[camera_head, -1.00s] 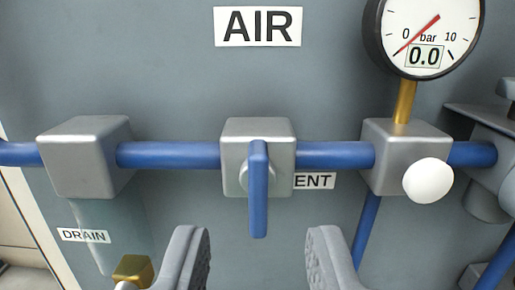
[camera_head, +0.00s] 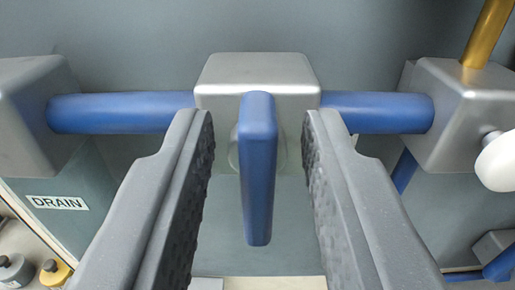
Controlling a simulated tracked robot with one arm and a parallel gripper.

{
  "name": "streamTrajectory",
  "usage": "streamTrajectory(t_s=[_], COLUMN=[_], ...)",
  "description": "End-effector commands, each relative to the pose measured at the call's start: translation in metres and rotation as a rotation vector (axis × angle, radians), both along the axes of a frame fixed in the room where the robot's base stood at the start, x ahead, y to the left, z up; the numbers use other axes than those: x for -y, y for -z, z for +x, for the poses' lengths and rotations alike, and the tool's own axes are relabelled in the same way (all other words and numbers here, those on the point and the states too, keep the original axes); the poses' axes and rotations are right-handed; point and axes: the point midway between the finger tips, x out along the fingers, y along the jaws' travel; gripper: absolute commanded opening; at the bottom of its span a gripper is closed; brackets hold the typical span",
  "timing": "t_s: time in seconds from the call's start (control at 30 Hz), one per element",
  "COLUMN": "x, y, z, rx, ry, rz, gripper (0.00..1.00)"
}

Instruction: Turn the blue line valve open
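The blue valve handle (camera_head: 257,190) hangs straight down from the front of a grey valve block (camera_head: 258,82), across the line of the blue pipe (camera_head: 120,112). The pipe runs level out of both sides of the block. My gripper (camera_head: 257,150) is open, with one grey finger on each side of the handle. A gap shows between the handle and each finger's ridged pad, so neither touches it.
A grey block with a white knob (camera_head: 498,160) and a brass stem (camera_head: 489,32) is at the right. Another grey block (camera_head: 35,115) is at the left, above a DRAIN label (camera_head: 57,202). Yellow and grey fittings (camera_head: 54,274) sit at lower left. The panel (camera_head: 150,35) behind is flat.

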Motion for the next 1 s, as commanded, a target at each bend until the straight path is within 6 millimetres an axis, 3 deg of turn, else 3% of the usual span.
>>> streamTrajectory(t_s=[0.03,0.1,0.57,1.0], x=[0.0001,0.0002,-0.0010,-0.0061], y=[0.0001,0.0000,-0.0004,-0.0002], z=[0.0000,0.0000,0.0000,0.0001], rx=[0.000,0.000,-0.001,0.001], ry=[0.000,0.000,0.001,0.001], rz=[0.000,0.000,-0.091,-0.465], gripper=[0.12,0.00,0.00,0.00])
